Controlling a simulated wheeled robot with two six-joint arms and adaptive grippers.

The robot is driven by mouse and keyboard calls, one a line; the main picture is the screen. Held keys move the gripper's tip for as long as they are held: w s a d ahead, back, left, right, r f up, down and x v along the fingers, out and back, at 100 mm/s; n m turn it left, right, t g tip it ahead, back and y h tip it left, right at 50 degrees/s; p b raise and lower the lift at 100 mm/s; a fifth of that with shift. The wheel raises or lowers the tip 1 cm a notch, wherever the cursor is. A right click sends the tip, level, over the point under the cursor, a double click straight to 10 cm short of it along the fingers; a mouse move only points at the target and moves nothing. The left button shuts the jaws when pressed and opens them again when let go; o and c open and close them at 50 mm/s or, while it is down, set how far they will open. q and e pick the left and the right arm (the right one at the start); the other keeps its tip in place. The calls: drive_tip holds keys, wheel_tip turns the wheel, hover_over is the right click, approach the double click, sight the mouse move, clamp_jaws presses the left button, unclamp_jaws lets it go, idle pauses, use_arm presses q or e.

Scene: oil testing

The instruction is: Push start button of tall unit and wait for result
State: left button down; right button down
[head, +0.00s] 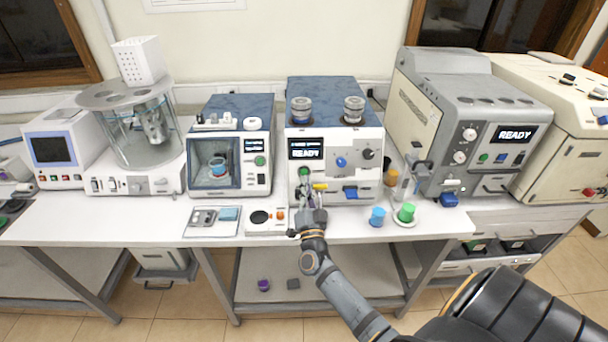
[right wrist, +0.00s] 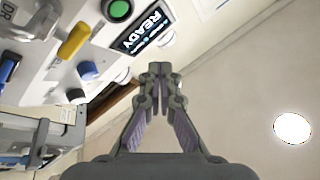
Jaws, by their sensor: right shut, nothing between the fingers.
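The tall white unit (head: 333,143) with a dark blue top stands at the middle of the bench. Its display (head: 306,149) reads READY, as it also does in the right wrist view (right wrist: 142,30). A green round button (head: 305,171) sits just below the display; it shows at the top of the right wrist view (right wrist: 118,9). My right gripper (head: 308,190) is in front of the unit's lower left, below the green button. In the right wrist view its fingers (right wrist: 160,72) are together and empty, apart from the button. My left gripper is not in view.
The unit also has a blue knob (head: 341,162), a black knob (head: 369,154) and a yellow handle (head: 320,187). A blue cup (head: 377,217) and a green cup (head: 407,212) stand at the bench's front, right of my arm. A grey machine (head: 470,120) stands farther right.

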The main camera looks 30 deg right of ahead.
sight(304, 167)
drive_tip(key=w+d+f+b, duration=0.3)
drive_tip(key=w+b, duration=0.1)
drive_tip(key=w, duration=0.2)
drive_tip(key=shift+d, duration=0.3)
drive_tip(key=shift+f, duration=0.1)
drive_tip(key=shift+f+b, duration=0.1)
drive_tip(key=shift+b, duration=0.2)
idle(0.9)
drive_tip(key=shift+w+d+f, duration=0.1)
drive_tip(key=shift+w+d, duration=0.1)
drive_tip(key=shift+w, duration=0.1)
drive_tip(key=shift+w+d+f+b, duration=0.15)
drive_tip(key=shift+w+d+b, duration=0.05)
drive_tip(key=shift+w+b, duration=0.15)
idle(0.6)
drive_tip(key=shift+s, duration=0.1)
drive_tip(key=shift+s+a+r+p, duration=0.45)
drive_tip(key=shift+s+p, duration=0.2)
drive_tip(key=shift+p, duration=0.2)
